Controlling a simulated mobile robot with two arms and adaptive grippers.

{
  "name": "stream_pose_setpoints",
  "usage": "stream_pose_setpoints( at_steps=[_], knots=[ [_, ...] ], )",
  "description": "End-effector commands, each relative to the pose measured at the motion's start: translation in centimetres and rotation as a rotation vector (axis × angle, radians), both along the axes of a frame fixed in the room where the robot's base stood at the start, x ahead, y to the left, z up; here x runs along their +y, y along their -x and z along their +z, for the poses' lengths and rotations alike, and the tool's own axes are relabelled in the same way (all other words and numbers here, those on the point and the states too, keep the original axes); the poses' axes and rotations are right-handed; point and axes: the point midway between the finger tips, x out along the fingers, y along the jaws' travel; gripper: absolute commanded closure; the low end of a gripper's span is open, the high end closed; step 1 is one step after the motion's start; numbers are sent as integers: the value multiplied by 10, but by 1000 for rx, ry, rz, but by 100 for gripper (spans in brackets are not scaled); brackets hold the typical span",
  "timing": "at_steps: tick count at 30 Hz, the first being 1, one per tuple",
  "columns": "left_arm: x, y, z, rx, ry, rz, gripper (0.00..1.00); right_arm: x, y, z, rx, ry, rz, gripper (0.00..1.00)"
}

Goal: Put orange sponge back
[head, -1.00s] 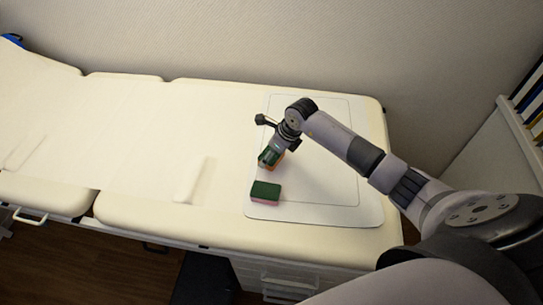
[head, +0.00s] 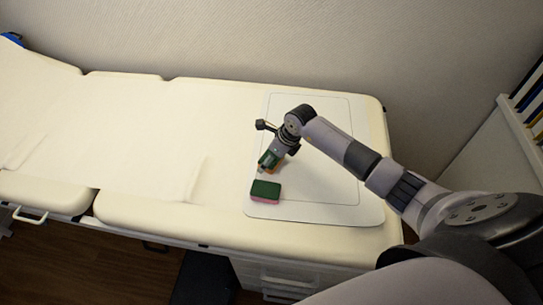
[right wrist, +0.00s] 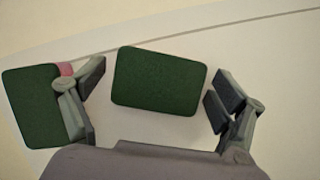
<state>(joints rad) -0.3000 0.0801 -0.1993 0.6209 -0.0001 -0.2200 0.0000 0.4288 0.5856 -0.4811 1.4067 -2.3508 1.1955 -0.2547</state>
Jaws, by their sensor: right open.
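The orange sponge (head: 266,158), green on top with a little orange showing at its side, lies on the white mat (head: 325,190) in the head view. My right gripper (head: 269,163) is right over it and hides part of it. In the right wrist view a green sponge top (right wrist: 158,80) lies between the two spread fingers of the right gripper (right wrist: 157,100), with gaps on both sides. A second sponge, green over pink (head: 265,191), lies just in front on the mat. It also shows beyond the left finger in the wrist view (right wrist: 30,108). My left gripper is out of view.
The mat lies on the right end of a long cream padded couch (head: 130,130) against a wall. The couch is clear to the left. A white shelf with binders (head: 530,110) stands at the far right.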

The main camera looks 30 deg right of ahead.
Motion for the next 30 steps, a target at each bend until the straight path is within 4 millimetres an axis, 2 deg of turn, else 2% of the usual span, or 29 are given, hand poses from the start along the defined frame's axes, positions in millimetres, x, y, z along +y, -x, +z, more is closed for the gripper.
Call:
stream_pose_setpoints(
  at_steps=[5,10,24,30],
  knots=[
    [0,0,1,0,0,0,71,0,0,1,0,0,0,10],
    [0,0,3,0,0,0,71,-3,2,11,-2,1,-1,10],
    [0,0,-2,0,0,-1,71,-21,33,95,-3,3,1,10],
    [0,0,-3,0,0,-1,71,-23,40,111,1,1,0,10]
  ],
)
